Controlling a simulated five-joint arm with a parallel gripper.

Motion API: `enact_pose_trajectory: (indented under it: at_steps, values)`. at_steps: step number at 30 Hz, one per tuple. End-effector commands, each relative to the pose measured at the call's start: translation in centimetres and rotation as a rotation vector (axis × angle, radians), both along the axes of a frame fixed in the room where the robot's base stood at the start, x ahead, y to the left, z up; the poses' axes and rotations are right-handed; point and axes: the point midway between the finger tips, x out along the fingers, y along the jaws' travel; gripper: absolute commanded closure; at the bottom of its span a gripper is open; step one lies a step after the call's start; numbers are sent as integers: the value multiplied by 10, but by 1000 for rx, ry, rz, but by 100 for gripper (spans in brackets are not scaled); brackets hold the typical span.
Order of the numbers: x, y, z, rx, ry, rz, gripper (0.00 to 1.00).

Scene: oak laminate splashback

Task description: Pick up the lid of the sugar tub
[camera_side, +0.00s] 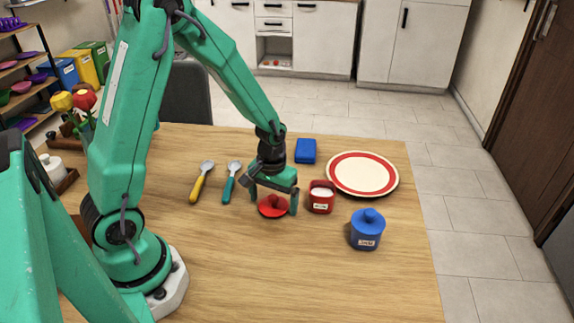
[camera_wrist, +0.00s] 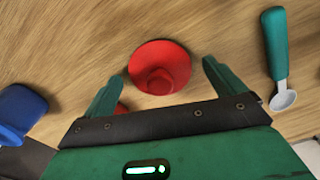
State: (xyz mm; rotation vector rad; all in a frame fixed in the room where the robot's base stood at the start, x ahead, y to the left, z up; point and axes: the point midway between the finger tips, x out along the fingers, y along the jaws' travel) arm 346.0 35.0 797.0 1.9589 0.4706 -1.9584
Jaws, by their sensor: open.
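A red lid (camera_side: 272,210) with a round knob lies on the table. It also shows in the wrist view (camera_wrist: 160,65), between and a little beyond my fingertips. My gripper (camera_side: 273,205) is open above it, one finger on each side (camera_wrist: 163,72), and holds nothing. An open red tub (camera_side: 321,198) with white contents stands just right of my gripper. A blue tub (camera_side: 366,234) with its knobbed blue lid (camera_side: 368,217) on stands further right, nearer the camera. Both tubs carry labels too small to read surely. In the wrist view a red patch is mostly hidden behind the gripper.
A red-rimmed cream plate (camera_side: 362,173) and a blue block (camera_side: 305,150) lie behind the red tub. A teal-handled spoon (camera_side: 231,182) and a yellow-handled spoon (camera_side: 201,181) lie left of my gripper. The front of the table (camera_side: 300,285) is clear.

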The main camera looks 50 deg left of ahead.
Motion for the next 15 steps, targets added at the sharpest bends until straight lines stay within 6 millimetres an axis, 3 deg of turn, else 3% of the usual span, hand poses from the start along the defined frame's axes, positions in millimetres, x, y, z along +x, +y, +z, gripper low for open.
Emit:
enact_pose_trajectory:
  at_steps: [10, 15]
  values:
    - [0, 0, 0, 0, 0, 0, 5]
    - [0, 0, 0, 0, 0, 0, 39]
